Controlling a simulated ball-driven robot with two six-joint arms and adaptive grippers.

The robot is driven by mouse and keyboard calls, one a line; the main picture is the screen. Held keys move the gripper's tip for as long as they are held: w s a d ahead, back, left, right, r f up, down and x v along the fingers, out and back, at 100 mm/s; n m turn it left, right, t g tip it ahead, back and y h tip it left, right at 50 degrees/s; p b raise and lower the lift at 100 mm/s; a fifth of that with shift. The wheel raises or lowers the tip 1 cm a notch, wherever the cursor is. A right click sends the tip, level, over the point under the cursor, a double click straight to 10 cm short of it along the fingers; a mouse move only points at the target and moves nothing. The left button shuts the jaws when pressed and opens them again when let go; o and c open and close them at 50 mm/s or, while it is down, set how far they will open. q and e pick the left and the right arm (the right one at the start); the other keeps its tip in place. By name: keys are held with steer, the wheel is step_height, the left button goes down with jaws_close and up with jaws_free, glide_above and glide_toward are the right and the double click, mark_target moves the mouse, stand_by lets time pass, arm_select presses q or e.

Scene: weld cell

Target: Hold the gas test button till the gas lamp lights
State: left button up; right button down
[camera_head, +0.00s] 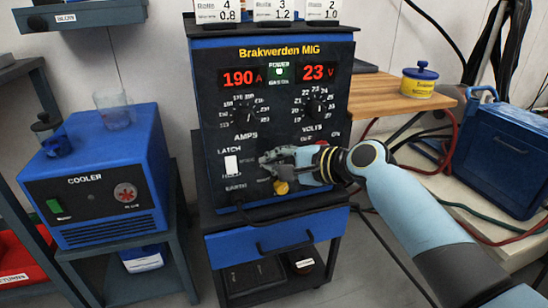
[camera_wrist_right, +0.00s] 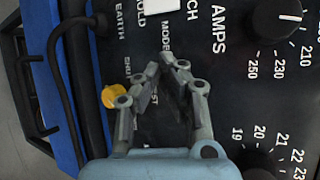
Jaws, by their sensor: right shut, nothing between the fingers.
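The Brakwerden MIG welder (camera_head: 273,120) stands in the middle of the head view, its black front panel facing me. My right gripper (camera_head: 266,161) is shut and empty at the panel's lower middle, beside the white latch/hold switch (camera_head: 231,165). Its fingertips also show close to the panel in the right wrist view (camera_wrist_right: 164,64). The gas test button cannot be made out; the fingers cover that patch of panel. I cannot tell whether the fingertips touch the panel. My left gripper is out of view.
A yellow knob (camera_head: 281,187) sits just below the right gripper, also in the wrist view (camera_wrist_right: 112,97). Amps (camera_head: 245,112) and volts (camera_head: 314,105) dials are above. A blue cooler (camera_head: 100,180) stands left; a wooden shelf (camera_head: 385,95) is right.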

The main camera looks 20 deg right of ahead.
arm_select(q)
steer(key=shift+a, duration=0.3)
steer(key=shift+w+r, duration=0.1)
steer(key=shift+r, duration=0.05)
arm_select(e)
steer(key=shift+s+r, duration=0.1)
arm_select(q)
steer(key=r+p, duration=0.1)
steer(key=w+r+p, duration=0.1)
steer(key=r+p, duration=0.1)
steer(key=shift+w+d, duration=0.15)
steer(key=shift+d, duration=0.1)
arm_select(e)
steer(key=s, duration=0.6)
steer(key=shift+s+d, duration=0.15)
steer(key=shift+s, duration=0.1)
